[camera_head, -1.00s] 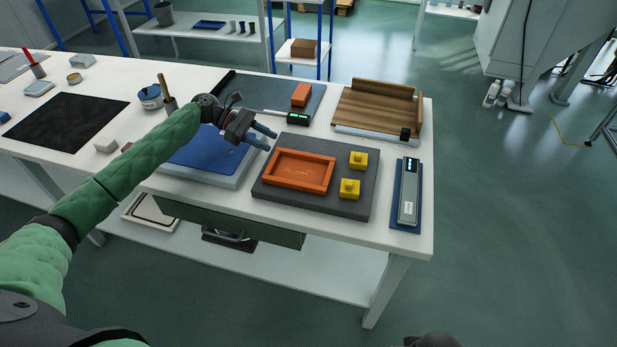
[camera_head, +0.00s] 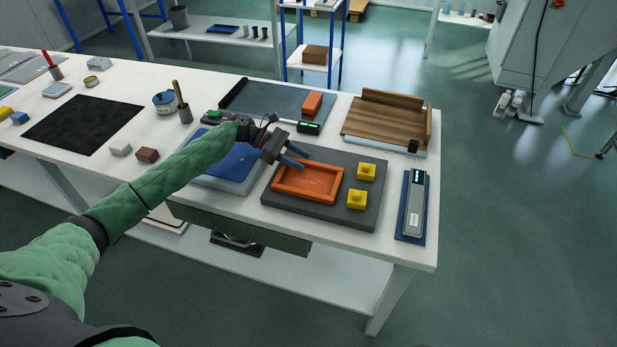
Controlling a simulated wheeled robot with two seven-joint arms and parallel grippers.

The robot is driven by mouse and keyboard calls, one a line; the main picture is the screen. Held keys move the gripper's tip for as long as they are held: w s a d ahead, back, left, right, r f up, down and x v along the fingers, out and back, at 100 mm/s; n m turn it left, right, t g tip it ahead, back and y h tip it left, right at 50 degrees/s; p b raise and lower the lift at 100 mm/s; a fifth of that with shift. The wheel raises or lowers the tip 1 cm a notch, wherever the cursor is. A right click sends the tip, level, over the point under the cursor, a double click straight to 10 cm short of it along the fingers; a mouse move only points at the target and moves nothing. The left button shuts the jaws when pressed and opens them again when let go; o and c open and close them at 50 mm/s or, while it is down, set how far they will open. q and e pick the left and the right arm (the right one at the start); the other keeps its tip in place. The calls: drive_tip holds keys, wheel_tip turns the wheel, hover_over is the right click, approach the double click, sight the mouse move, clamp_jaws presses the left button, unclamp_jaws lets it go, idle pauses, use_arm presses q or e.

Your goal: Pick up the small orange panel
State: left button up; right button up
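A shallow orange panel with a raised rim (camera_head: 308,183) lies on the dark grey fixture board (camera_head: 352,218) on the white table. A smaller orange block (camera_head: 312,103) lies on the grey mat at the back. My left gripper (camera_head: 300,158) is open and empty. Its two fingers are apart and point right, over the upper left edge of the rimmed panel. I cannot tell how high they are above it or whether they touch. The gripper hides a bit of the panel's upper left corner. My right gripper is out of view.
Two yellow blocks (camera_head: 366,171) sit on the board to the panel's right. A grey device on a blue base (camera_head: 413,207) lies near the table's right edge. A wooden tray (camera_head: 386,122) stands behind. A blue pad (camera_head: 236,165) lies under my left forearm.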

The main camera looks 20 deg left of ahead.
use_arm(q)
drive_tip(key=shift+d, duration=0.15)
clamp_jaws()
